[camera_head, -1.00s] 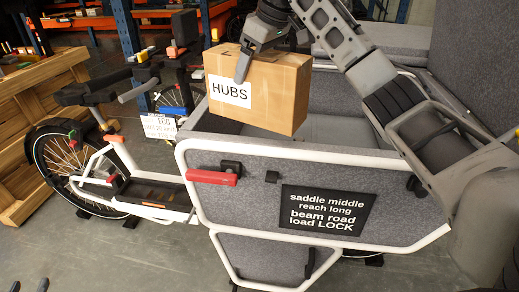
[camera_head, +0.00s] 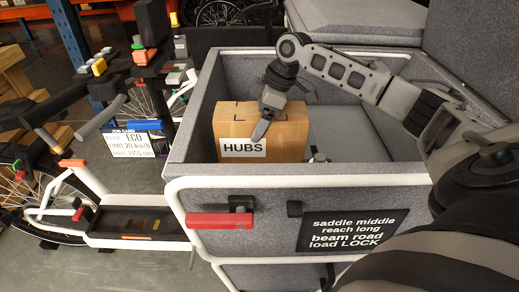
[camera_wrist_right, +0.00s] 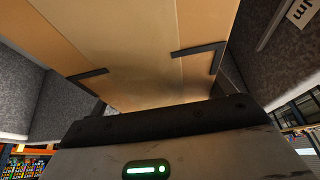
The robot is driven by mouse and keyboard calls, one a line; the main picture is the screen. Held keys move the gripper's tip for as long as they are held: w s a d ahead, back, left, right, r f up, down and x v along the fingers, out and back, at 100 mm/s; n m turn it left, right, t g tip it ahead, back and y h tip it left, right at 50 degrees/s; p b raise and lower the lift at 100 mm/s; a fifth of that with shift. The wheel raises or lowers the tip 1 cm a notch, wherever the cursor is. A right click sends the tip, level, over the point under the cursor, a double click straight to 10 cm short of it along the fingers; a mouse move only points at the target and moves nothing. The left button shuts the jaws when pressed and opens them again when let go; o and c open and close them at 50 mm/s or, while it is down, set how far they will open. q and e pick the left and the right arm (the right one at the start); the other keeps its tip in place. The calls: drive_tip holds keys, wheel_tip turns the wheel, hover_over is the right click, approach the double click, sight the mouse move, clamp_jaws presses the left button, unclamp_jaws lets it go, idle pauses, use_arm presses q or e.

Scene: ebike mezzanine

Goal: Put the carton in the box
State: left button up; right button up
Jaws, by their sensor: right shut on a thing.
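The carton (camera_head: 285,130) is a brown cardboard box with a white "HUBS" label on its front. My right gripper (camera_head: 266,124) comes down over its top and is shut on it. The carton is inside the grey felt-lined cargo box (camera_head: 195,132) of a bike, near its left side, upright and with its top near rim height. Whether its bottom touches the floor is hidden by the front wall. In the right wrist view the carton's taped top (camera_wrist_right: 150,50) fills the area before the gripper. My left gripper is not in view.
The cargo box has a white tubular rim (camera_head: 290,182), a red latch handle (camera_head: 219,220) and a black text plate (camera_head: 350,231) in front. Bare space (camera_head: 345,132) lies inside to the carton's right. The bike with its ECO card (camera_head: 130,144) stands at left.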

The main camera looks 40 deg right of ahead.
sight(260, 153)
drive_tip(key=shift+f, duration=0.25)
drive_tip(key=shift+d+f, duration=0.1)
drive_tip(key=shift+f, duration=4.8)
drive_tip(key=o, duration=1.6)
drive_tip(key=shift+s+f, duration=0.15)
drive_tip(key=shift+f, duration=0.2)
drive_tip(key=o, duration=0.4)
drive_tip(key=shift+c, duration=0.2)
drive_tip(key=v, duration=1.2)
drive_tip(key=shift+r, duration=0.2)
